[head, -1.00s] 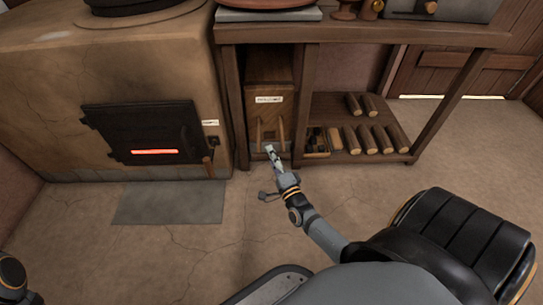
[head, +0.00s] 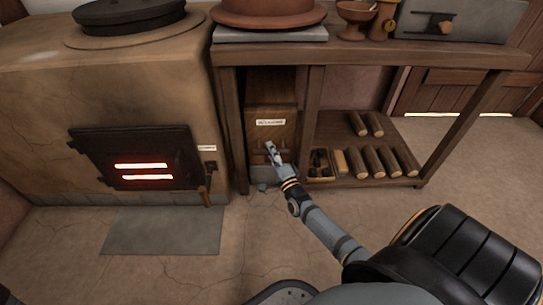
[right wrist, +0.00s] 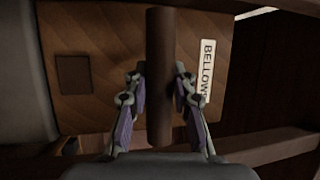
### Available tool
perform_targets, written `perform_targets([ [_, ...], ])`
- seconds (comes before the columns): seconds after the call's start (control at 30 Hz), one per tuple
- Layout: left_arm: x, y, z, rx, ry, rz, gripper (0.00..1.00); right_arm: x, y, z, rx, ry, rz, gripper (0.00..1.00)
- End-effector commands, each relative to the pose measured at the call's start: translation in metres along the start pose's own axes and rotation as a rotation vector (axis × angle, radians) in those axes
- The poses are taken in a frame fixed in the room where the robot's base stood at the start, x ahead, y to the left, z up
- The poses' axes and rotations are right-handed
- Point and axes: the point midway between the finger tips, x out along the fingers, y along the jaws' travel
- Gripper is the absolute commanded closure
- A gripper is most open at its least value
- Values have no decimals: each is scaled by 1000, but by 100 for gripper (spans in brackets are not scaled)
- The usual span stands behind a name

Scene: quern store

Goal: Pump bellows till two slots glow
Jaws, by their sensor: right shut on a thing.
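The wooden bellows (head: 271,98) stands under the bench, with a white label on its front. In the right wrist view, its label (right wrist: 207,70) reads "BELLOWS" and its round wooden handle (right wrist: 159,75) runs between my fingers. My right gripper (head: 272,152) is shut on this handle, close to the bellows front. It also shows in the right wrist view (right wrist: 159,92), one finger on each side of the handle. The dark stove door (head: 137,158) has two slots glowing orange, an upper slot (head: 141,166) and a lower slot (head: 147,177). My left gripper is out of view.
The clay stove (head: 60,85) stands left of the wooden bench (head: 360,58). Several logs (head: 388,160) and a small box (head: 320,172) sit on the low shelf, right of a bench post. A grey floor plate (head: 163,231) lies before the stove. The floor at right is open.

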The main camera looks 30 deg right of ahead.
Motion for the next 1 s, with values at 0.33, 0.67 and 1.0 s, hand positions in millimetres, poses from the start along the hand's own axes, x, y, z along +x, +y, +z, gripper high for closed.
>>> perform_targets([
  [0.33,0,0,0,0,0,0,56,-1,1,0,0,0,2,58],
  [0.67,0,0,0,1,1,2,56,-1,0,0,0,0,1,52],
  [1.0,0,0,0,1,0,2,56,-64,2,0,-1,-2,6,52],
])
